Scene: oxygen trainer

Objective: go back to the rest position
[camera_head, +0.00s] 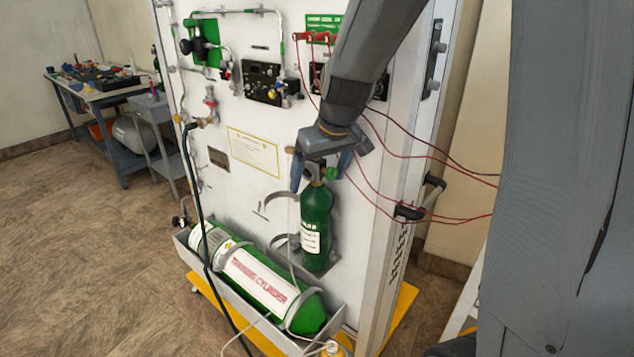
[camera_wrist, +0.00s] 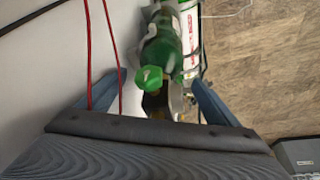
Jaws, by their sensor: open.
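My gripper (camera_head: 320,180) is open in the head view, at the top of a small green oxygen cylinder (camera_head: 316,225) mounted upright on the white panel. Its two blue-grey fingers stand on either side of the cylinder's valve, with a green knob (camera_head: 331,173) near the right finger. In the wrist view the open fingers (camera_wrist: 158,92) spread left and right, with the green knob (camera_wrist: 149,78) between them and the cylinder (camera_wrist: 162,45) beyond. I cannot tell whether a finger touches the valve.
The white panel (camera_head: 256,120) carries gauges, valves and red cables (camera_head: 420,155). A large green and white training cylinder (camera_head: 262,282) lies in a tray (camera_head: 188,243) below. A blue workbench (camera_head: 97,97) stands at the back left. The floor on the left (camera_head: 80,240) is clear.

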